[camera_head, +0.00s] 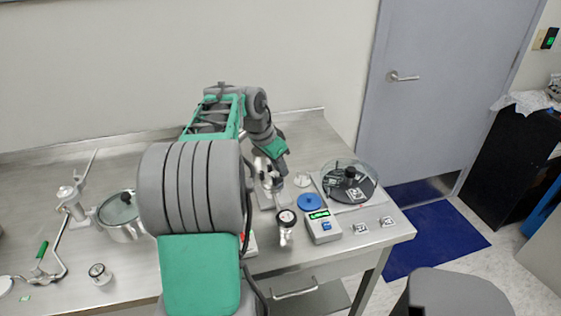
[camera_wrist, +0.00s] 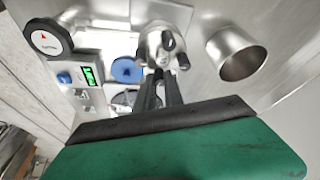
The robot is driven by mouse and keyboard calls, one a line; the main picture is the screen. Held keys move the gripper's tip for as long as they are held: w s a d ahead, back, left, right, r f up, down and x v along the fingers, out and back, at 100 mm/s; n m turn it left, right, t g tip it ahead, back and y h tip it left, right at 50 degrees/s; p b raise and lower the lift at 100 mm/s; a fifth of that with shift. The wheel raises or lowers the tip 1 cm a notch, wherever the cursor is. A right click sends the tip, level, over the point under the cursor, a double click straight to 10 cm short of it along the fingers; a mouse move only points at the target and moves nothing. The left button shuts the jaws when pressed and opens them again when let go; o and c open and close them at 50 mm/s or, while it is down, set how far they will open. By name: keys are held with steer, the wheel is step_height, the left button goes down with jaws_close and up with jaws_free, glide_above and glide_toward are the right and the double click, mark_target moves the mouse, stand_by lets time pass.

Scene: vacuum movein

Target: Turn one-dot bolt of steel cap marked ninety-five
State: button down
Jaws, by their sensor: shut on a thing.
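In the wrist view a round steel cap (camera_wrist: 151,38) with several small bolts around its top lies just beyond my fingers. My gripper (camera_wrist: 159,78) has its two dark fingers close together at the cap's near edge, shut on one bolt. The fingers hide most of that bolt, and I cannot make out any dots or the number ninety-five. In the head view my gripper (camera_head: 272,178) points down at the bench, right of the middle, and my arm hides part of the cap there.
A round gauge (camera_head: 287,217), a grey box with a green display (camera_head: 322,228), a blue disc (camera_head: 309,202) and a glass-covered device (camera_head: 349,190) stand close by on the right. An open steel cup (camera_wrist: 237,55) is right of the cap. A lidded pot (camera_head: 121,228) stands left.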

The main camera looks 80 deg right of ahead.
steer(key=m+p, duration=0.2)
steer(key=m+g+y+p, duration=0.1)
steer(key=shift+w+d+r+m, duration=0.1)
steer(key=shift+r+m, duration=0.2)
steer(key=shift+m, duration=0.1)
steer(key=m+y+p, duration=0.1)
steer(key=m+p, duration=0.2)
steer(key=p, duration=0.1)
steer(key=shift+d+m+g, duration=0.1)
steer(key=shift+m+g, duration=0.2)
steer(key=m+y+p, duration=0.1)
steer(key=m+p, duration=0.2)
steer(key=shift+d+y+p, duration=0.1)
steer(key=shift+y+p, duration=0.2)
steer(key=shift+p, duration=0.05)
steer(key=shift+f+m+y+p, duration=0.15)
steer(key=shift+m+y+p, duration=0.25)
steer(key=shift+m+p, duration=0.8)
steer(key=shift+f, duration=0.1)
steer(key=c, duration=1.7)
jaws_free()
